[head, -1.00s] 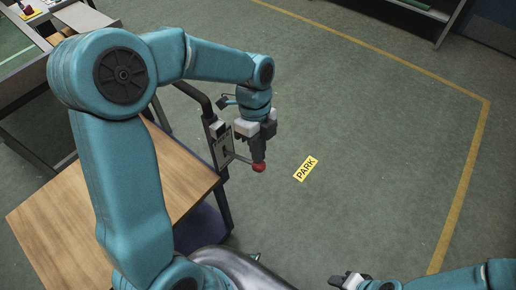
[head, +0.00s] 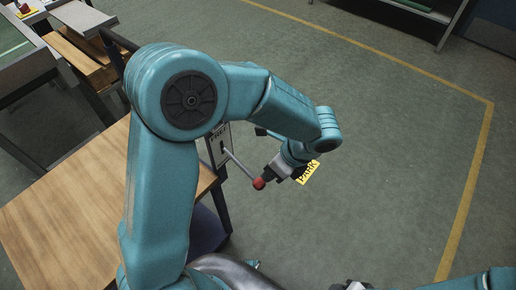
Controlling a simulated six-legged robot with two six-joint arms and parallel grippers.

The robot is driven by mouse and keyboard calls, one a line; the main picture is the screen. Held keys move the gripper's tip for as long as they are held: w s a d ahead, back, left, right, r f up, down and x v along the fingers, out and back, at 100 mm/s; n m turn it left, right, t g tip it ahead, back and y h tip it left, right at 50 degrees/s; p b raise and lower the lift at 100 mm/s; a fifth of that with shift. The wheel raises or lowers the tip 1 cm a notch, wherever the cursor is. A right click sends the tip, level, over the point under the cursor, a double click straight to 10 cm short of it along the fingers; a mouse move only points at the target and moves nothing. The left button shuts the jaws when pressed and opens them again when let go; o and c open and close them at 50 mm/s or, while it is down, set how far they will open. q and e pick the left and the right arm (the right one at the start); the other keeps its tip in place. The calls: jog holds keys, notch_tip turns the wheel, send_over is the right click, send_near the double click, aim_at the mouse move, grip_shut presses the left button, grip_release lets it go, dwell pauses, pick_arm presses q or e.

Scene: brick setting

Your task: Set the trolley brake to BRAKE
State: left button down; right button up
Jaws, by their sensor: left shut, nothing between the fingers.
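The trolley (head: 60,215) has a wooden top and stands at the left, partly hidden behind my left arm. A brake plate (head: 219,141) is on its post, with lettering that seems to read FREE near the top. A grey lever (head: 239,167) slants down to the right from the plate and ends in a red knob (head: 259,184). My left gripper (head: 268,180) is shut and empty, with its fingertips at the right side of the knob. I cannot tell whether they touch it. My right gripper (head: 350,286) is only partly in view at the bottom edge.
A yellow line (head: 470,190) bounds the open floor at the right. Benches with wooden blocks (head: 80,50) stand at the upper left.

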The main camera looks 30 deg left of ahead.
pick_arm(q)
notch_tip(320, 180, down, 3)
jog(key=shift+d+y+b, duration=0.1)
jog(key=shift+y+b, duration=0.6)
jog(key=shift+y, duration=0.3)
jog(key=shift+f, duration=0.55)
jog(key=shift+s+f+b, duration=0.1)
jog(key=shift+f+b, duration=0.05)
jog(key=shift+b, duration=0.2)
pick_arm(e)
notch_tip(320, 180, down, 3)
jog(key=shift+r, duration=0.15)
pick_arm(q)
jog(key=shift+s+f, duration=0.1)
jog(key=shift+f, duration=0.1)
jog(key=shift+r+p, duration=0.3)
jog(key=shift+r, duration=0.05)
jog(key=p, duration=0.4)
send_near(264, 184)
jog(key=s+d+v, duration=0.1)
jog(key=v, duration=0.6)
jog(key=shift+w+a+f, duration=0.2)
jog(key=shift+w+f, duration=0.05)
jog(key=shift+w, duration=0.15)
pick_arm(e)
jog(key=v, duration=0.4)
jog(key=shift+w+r, duration=0.15)
jog(key=shift+w, duration=0.2)
